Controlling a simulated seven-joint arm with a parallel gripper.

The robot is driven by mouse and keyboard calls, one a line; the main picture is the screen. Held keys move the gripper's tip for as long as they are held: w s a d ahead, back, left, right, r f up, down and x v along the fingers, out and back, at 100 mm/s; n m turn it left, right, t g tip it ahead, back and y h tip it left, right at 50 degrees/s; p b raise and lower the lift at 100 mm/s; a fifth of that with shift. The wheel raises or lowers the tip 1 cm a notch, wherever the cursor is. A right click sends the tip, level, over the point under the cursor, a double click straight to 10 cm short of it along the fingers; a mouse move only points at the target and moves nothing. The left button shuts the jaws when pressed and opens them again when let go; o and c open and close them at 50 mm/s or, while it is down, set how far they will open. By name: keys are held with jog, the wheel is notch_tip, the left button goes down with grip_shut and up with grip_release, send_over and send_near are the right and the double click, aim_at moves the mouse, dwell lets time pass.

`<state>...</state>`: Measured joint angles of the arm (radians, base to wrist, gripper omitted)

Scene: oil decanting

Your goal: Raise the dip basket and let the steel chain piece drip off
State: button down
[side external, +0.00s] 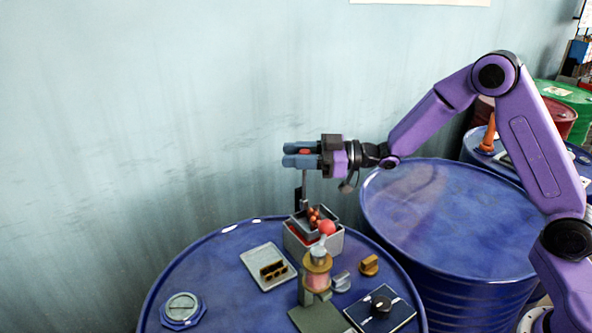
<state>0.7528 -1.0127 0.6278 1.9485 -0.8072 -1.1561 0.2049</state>
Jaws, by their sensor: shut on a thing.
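My gripper (289,154) points left above the near blue drum and is shut on the red-topped handle (304,184) of the dip basket. The handle rod runs straight down to the dip basket (325,213), a dark frame at the mouth of a pale grey tank (330,244). The basket's lower part is hidden by the tank wall. Small orange-brown pieces (313,214) show in the basket; I cannot tell whether they are the steel chain piece. Any drips are too small to see.
A brass and pink device (317,276) with a red ball (326,227) stands in front of the tank. A pale tray (254,257) with a brown block lies left. A dial panel (380,306) and brass knob (368,265) sit right. Another blue drum (450,215) stands behind.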

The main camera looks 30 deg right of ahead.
jog(key=shift+r, duration=0.55)
jog(key=c, duration=0.8)
grip_release()
jog(key=shift+f, duration=0.1)
jog(key=shift+d, duration=0.1)
jog(key=shift+s+d+f, duration=0.1)
jog(key=shift+s+d, duration=0.15)
jog(key=v, duration=1.6)
jog(key=shift+s+d, duration=0.15)
jog(key=shift+d, duration=0.1)
